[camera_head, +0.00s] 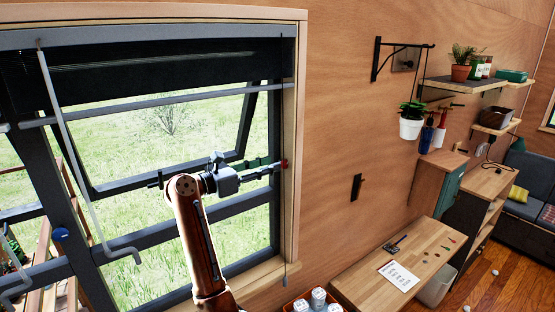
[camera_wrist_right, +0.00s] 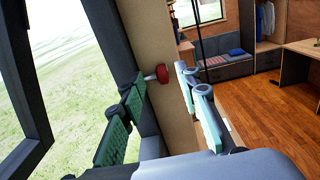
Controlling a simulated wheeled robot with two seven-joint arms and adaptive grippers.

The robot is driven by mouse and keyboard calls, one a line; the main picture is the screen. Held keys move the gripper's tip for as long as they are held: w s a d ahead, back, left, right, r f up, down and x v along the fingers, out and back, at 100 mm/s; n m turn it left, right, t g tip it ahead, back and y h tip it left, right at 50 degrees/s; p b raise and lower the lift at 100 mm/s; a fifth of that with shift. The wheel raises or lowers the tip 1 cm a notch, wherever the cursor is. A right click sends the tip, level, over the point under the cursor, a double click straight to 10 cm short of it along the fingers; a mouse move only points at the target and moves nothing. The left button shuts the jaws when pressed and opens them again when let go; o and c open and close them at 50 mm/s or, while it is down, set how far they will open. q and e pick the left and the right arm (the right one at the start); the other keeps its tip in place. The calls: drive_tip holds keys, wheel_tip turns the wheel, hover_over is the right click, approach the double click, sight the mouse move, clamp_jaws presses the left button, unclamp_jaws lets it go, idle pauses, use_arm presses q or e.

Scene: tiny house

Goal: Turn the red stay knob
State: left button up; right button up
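The red stay knob (camera_head: 285,163) is on the right side of the window frame in the head view. In the right wrist view the red knob (camera_wrist_right: 162,74) sits on a short pale stem beside the wooden frame edge. My right gripper (camera_head: 265,168) reaches to it from the left. In the wrist view its two green-padded fingers (camera_wrist_right: 163,88) are spread, with the knob seen between their tips. Whether either finger touches the knob I cannot tell. My left gripper is not in view.
The tilted window pane (camera_head: 170,130) and a grey crossbar (camera_head: 150,103) are close to my right arm. A bent grey rod (camera_head: 75,150) hangs at left, near a blue knob (camera_head: 61,234). A wooden desk (camera_head: 400,270) stands at lower right. The wall right of the window is mostly bare.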

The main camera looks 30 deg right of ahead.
sight(282, 161)
drive_tip(key=d, duration=0.3)
drive_tip(key=d+p, duration=0.1)
drive_tip(key=shift+w+d, duration=0.15)
drive_tip(key=shift+w, duration=0.15)
drive_tip(key=shift+w+d, duration=0.1)
drive_tip(key=shift+d, duration=0.25)
drive_tip(key=c, duration=0.6)
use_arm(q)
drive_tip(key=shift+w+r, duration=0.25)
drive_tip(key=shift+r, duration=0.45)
use_arm(e)
clamp_jaws()
drive_tip(key=shift+f, duration=0.1)
